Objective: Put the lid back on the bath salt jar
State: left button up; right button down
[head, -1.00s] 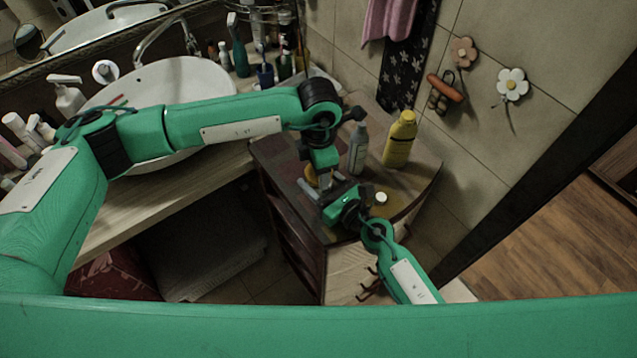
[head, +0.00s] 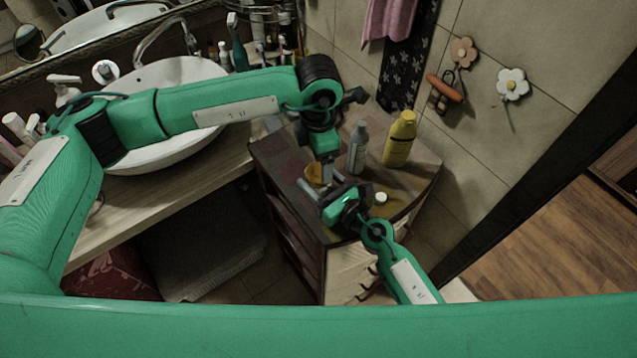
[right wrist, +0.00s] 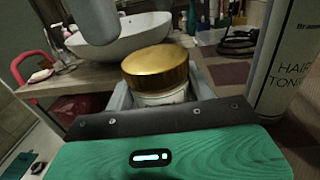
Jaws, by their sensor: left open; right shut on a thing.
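The bath salt jar (right wrist: 160,97) is pale with a printed label and stands upright between the fingers of my right gripper (right wrist: 160,92), which is shut on it. The gold lid (right wrist: 155,67) sits on top of the jar and looks level. In the head view the lid (head: 314,174) shows just beyond my right gripper (head: 322,182), over the cabinet top. My left gripper (head: 326,158) is open, pointing down close above the lid. Grey parts of it show at the upper left of the right wrist view, apart from the lid.
The dark cabinet top (head: 283,160) holds a grey bottle (head: 358,147), a yellow bottle (head: 399,139) and a small white-topped item (head: 380,198) close to my right gripper. The basin (head: 170,85) and counter lie to the left. A tiled wall stands behind.

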aim_at(318, 172)
pick_arm(q)
jog(key=shift+c, duration=0.5)
jog(key=n, duration=0.1)
jog(key=r+n, duration=0.1)
jog(key=n, duration=0.1)
jog(key=shift+r+n, duration=0.25)
jog(key=shift+n, duration=0.05)
jog(key=r+n, duration=0.1)
jog(key=n, duration=0.1)
jog(key=r+n, duration=0.1)
jog(key=n, duration=0.1)
jog(key=shift+f, duration=4.05)
jog(key=c, duration=1)
